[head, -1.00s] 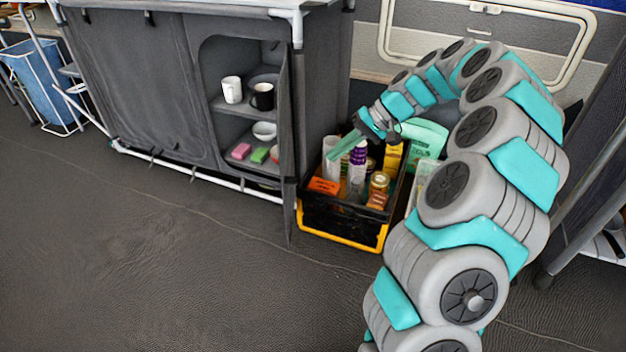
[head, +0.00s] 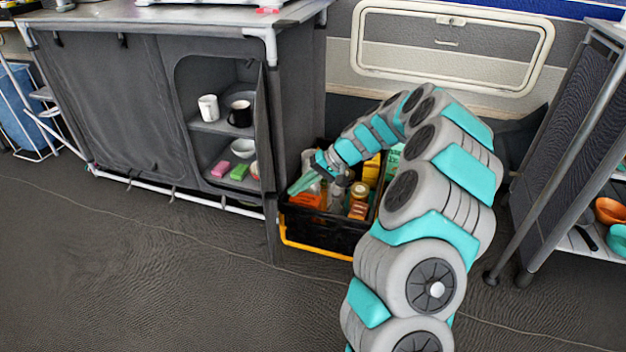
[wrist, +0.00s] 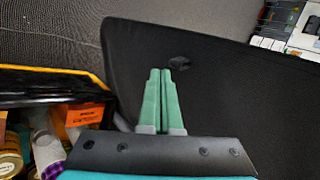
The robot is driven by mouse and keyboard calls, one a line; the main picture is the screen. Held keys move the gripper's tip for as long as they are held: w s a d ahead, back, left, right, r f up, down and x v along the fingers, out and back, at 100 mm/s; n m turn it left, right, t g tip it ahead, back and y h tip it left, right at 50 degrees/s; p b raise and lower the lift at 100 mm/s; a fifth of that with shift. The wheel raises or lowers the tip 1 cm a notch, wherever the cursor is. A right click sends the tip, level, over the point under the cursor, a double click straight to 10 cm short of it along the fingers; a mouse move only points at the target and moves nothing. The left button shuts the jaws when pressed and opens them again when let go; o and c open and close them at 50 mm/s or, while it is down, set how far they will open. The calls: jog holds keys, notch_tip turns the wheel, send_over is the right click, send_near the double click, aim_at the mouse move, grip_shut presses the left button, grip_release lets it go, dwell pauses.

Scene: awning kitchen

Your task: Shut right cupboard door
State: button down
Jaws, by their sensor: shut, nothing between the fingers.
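The right cupboard door (head: 268,190) stands open, seen almost edge-on in the head view, jutting forward from the right side of the cupboard opening. In the wrist view the door (wrist: 240,90) is a broad dark panel with a small black handle-like patch (wrist: 179,62). My gripper (head: 292,189) is just right of the door, above the crate's left edge. Its green fingers (wrist: 160,72) are together and empty, pointing along the door's face in the wrist view. I cannot tell whether they touch it.
A black and yellow crate (head: 318,237) of bottles and jars stands below my gripper, beside the cupboard. Floor in front is clear. Another shelf unit (head: 560,150) stands at right.

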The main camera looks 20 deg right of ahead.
jog(key=shift+w+a, duration=0.15)
jog(key=shift+a, duration=0.5)
jog(key=shift+w+a, duration=0.15)
jog(key=shift+a, duration=0.45)
jog(key=shift+a+r, duration=0.1)
